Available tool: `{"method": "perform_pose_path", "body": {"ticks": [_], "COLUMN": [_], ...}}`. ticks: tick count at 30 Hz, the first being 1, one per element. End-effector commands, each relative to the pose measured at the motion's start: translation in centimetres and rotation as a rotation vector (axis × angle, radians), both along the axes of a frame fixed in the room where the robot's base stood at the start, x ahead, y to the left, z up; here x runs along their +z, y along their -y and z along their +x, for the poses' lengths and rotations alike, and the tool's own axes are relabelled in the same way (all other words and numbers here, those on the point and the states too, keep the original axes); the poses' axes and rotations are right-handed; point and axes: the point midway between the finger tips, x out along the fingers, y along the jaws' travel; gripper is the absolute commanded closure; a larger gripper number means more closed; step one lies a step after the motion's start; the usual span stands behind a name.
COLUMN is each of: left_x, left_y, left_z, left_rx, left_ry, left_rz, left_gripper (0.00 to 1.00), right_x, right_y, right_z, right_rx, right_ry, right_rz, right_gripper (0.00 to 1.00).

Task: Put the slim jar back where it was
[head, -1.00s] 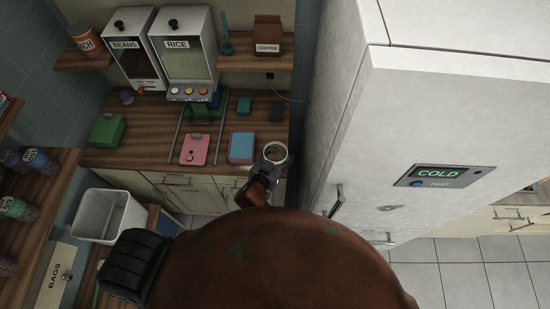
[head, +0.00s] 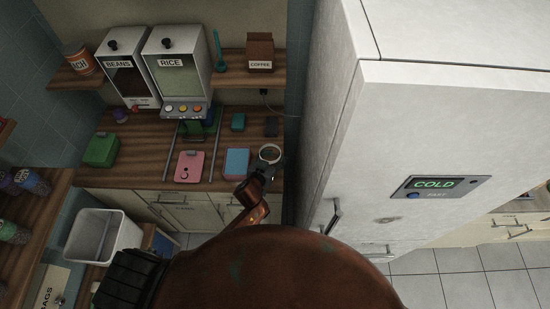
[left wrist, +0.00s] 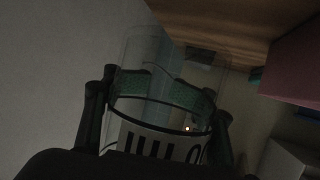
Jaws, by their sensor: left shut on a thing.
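My left gripper (head: 264,164) is shut on the slim jar (head: 270,153), seen nearly from above as a pale round rim in the head view. It is over the front right part of the wooden counter, right of the blue box; I cannot tell whether it touches the counter. In the left wrist view the jar (left wrist: 158,122) is clear, with a pale label with dark marks, between the green finger pads. The label cannot be read fully. My right gripper is not in view.
The counter (head: 140,171) holds a blue box (head: 236,162), a pink board (head: 189,166), a green box (head: 101,149) and a small teal box (head: 238,122). Rice (head: 178,70) and beans (head: 126,75) dispensers stand behind. The tall white fridge (head: 345,150) stands close on the right.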

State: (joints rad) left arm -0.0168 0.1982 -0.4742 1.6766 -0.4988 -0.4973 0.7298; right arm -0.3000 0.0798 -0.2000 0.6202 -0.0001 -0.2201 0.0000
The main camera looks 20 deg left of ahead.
Motion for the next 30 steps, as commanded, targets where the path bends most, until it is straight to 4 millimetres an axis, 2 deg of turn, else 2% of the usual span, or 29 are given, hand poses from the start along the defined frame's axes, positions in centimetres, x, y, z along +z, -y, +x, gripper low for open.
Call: {"method": "perform_pose_path", "body": {"ticks": [5, 12, 25, 26, 30], "left_x": [-1.0, -4.1, -4.8, -4.8, -4.7], "left_y": [-0.2, -0.3, -0.2, -0.2, -0.2], "left_z": [0.9, 1.1, 1.1, 1.1, 1.0], "left_rx": [0.0, 0.0, -0.001, -0.001, -0.001], "left_ry": [0.001, -0.001, 0.001, 0.0, 0.0], "left_rz": [0.0, 0.0, -0.001, -0.001, 0.0], "left_gripper": [1.0, 1.0, 1.0, 0.58, 0.48], "right_x": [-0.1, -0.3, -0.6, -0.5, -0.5], "right_y": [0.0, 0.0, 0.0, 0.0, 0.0], "right_z": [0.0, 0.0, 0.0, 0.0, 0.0], "right_rx": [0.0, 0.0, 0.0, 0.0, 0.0], "right_ry": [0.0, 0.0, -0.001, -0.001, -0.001], "right_rz": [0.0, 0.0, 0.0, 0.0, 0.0], "right_gripper": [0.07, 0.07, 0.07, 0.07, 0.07]}}
